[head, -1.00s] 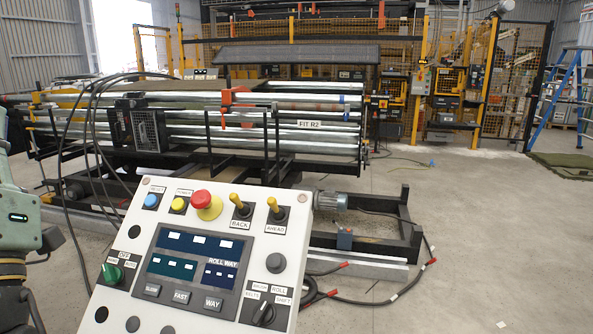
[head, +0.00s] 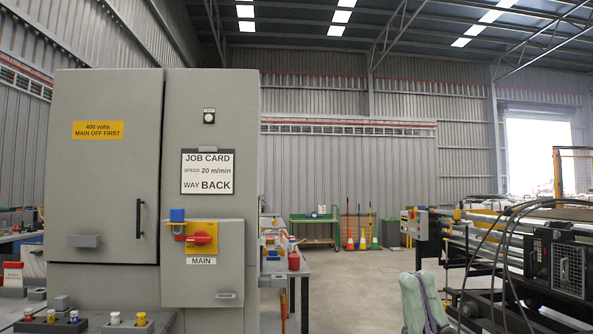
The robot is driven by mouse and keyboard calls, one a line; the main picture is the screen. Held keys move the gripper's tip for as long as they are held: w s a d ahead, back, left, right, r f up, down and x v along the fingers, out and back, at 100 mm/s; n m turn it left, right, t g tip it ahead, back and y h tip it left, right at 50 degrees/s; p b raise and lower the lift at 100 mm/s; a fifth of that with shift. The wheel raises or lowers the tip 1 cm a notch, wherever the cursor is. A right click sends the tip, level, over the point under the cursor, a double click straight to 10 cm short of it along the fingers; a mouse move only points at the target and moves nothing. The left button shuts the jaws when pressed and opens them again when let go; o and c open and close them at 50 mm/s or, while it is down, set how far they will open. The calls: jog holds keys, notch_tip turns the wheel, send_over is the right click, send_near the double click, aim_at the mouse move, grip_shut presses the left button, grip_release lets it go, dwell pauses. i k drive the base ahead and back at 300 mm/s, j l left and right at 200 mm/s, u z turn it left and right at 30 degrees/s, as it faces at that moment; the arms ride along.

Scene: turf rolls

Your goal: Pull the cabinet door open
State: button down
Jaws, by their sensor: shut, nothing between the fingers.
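The grey cabinet stands at the left in the head view. Its door (head: 103,180) is shut flush and carries a yellow label reading "400 volts MAIN OFF FIRST". A dark upright handle (head: 139,218) sits near the door's right edge. A small grey ledge-like piece (head: 84,241) is low on the door. On the right part of the cabinet, a red switch handle (head: 200,238) lies roughly level on a yellow plate above "MAIN", with a blue block (head: 177,215) beside it. A job card (head: 208,172) reads "speed 20 m/min, way BACK". My gripper is out of view.
Small boxes with knobs (head: 115,319) stand on a surface before the cabinet. A cluttered bench (head: 300,265) is right of it. My arm shows at the lower right. The roll machine (head: 540,255) is at the far right. Open floor (head: 350,290) lies between.

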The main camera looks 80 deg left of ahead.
aim_at(101, 198)
jog(key=u, duration=3.55)
jog(key=i+l+u, duration=0.15)
jog(key=i, duration=0.35)
jog(key=i+l+u, duration=0.1)
jog(key=i+l, duration=0.25)
jog(key=i+l+u, duration=0.15)
jog(key=i+l, duration=0.2)
jog(key=i, duration=0.2)
